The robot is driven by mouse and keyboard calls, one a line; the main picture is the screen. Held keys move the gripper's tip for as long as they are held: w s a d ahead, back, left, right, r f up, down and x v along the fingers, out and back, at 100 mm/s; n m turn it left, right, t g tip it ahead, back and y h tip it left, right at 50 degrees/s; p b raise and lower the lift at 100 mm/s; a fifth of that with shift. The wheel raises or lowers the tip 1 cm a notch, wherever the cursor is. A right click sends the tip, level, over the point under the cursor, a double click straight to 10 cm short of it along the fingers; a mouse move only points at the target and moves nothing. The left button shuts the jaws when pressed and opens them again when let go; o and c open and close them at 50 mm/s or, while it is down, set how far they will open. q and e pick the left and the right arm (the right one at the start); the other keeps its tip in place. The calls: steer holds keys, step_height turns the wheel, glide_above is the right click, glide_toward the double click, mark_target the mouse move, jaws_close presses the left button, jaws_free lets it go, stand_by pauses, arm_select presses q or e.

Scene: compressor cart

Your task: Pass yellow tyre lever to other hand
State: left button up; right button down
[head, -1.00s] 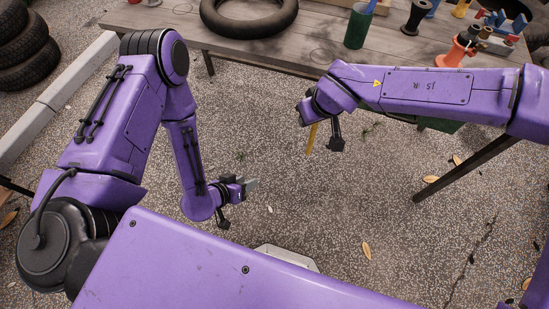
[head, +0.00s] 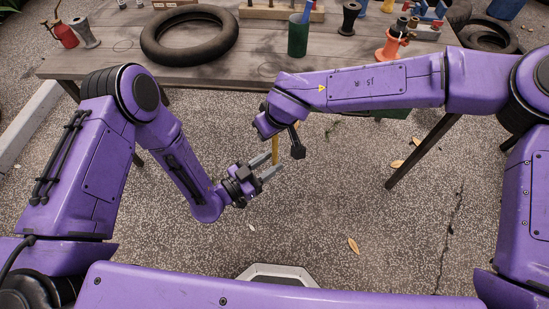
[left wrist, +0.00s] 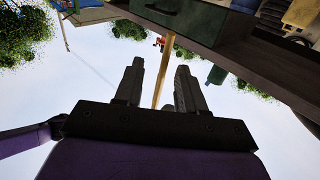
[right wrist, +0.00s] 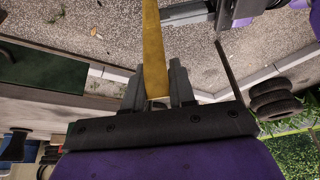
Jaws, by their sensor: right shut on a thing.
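The yellow tyre lever (head: 275,150) hangs upright from my right gripper (head: 266,130), above the ground in front of the bench. In the right wrist view the lever (right wrist: 153,45) runs out from between the closed fingers (right wrist: 156,92). My left gripper (head: 270,167) is open, its fingers pointing at the lower part of the lever. The right fingertips are mostly hidden in the head view.
A wooden bench (head: 190,76) stands behind the arms, with a black tyre (head: 190,35), a green cup (head: 298,36) and an orange stand (head: 391,45) on it. A green drawer (left wrist: 185,17) shows under the bench.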

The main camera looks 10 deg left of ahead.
mark_target(273, 161)
arm_select(q)
steer(key=shift+x, duration=1.55)
jaws_close()
arm_select(e)
steer(key=c, duration=0.9)
jaws_free()
steer(key=shift+o, duration=0.2)
steer(key=shift+r, duration=0.1)
